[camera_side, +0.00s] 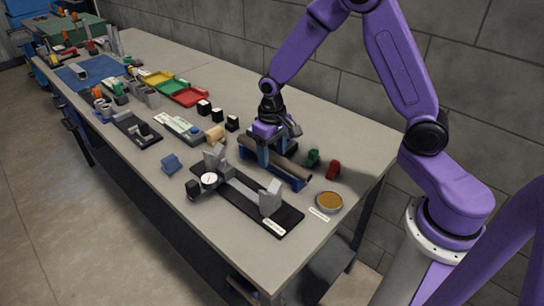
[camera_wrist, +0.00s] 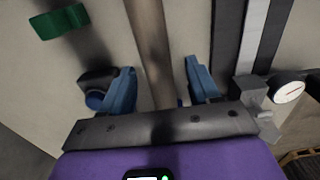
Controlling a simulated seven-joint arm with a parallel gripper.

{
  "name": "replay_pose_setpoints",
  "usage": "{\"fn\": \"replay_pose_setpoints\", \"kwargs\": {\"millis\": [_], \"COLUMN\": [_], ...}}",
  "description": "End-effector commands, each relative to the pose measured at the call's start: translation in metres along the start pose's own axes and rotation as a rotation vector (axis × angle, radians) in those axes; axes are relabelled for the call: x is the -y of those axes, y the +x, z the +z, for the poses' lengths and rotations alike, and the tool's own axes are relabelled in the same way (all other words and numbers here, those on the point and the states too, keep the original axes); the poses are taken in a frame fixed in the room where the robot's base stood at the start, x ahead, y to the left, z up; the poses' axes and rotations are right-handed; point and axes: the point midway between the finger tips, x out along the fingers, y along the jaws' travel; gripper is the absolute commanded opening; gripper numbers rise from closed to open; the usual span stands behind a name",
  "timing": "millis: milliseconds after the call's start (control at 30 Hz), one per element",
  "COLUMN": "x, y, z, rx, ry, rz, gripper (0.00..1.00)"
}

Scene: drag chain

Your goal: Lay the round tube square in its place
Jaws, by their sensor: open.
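The round tube (camera_side: 287,165) is a long brown-grey cylinder lying across a blue cradle (camera_side: 297,183). In the wrist view the tube (camera_wrist: 153,45) runs up the picture between my fingers. My gripper (camera_side: 270,158) is above and around the tube, its blue fingers apart. In the wrist view my gripper (camera_wrist: 160,85) shows open, with a visible gap on each side of the tube. In front lies a black fixture (camera_side: 240,196) with two grey blocks, one at each end (camera_side: 270,199), and nothing resting across them. The tube's left end is partly hidden by my gripper.
A dial gauge (camera_side: 208,179) stands at the fixture's left end. A green block (camera_side: 313,158), a red block (camera_side: 333,170) and a round amber dish (camera_side: 329,202) lie to the right. A blue block (camera_side: 171,163) and coloured trays (camera_side: 172,86) are to the left.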

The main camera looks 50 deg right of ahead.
Motion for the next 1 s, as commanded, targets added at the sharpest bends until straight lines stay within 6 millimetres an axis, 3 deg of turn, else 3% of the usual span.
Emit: {"fn": "replay_pose_setpoints", "kwargs": {"millis": [67,233,267,667,900,1000], "x": [0.0,0.0,0.0,0.001,0.0,0.0], "y": [0.0,0.0,0.0,-0.005,-0.031,-0.045], "z": [0.0,0.0,0.0,-0.001,-0.002,0.009], "rx": [0.0,0.0,0.0,-0.003,-0.008,-0.006], "ry": [0.0,0.0,0.0,0.0,0.001,-0.001], "rz": [0.0,0.0,0.0,-0.001,0.0,0.0], "gripper": [0.58,0.03,0.0,0.0,0.0,0.0]}}
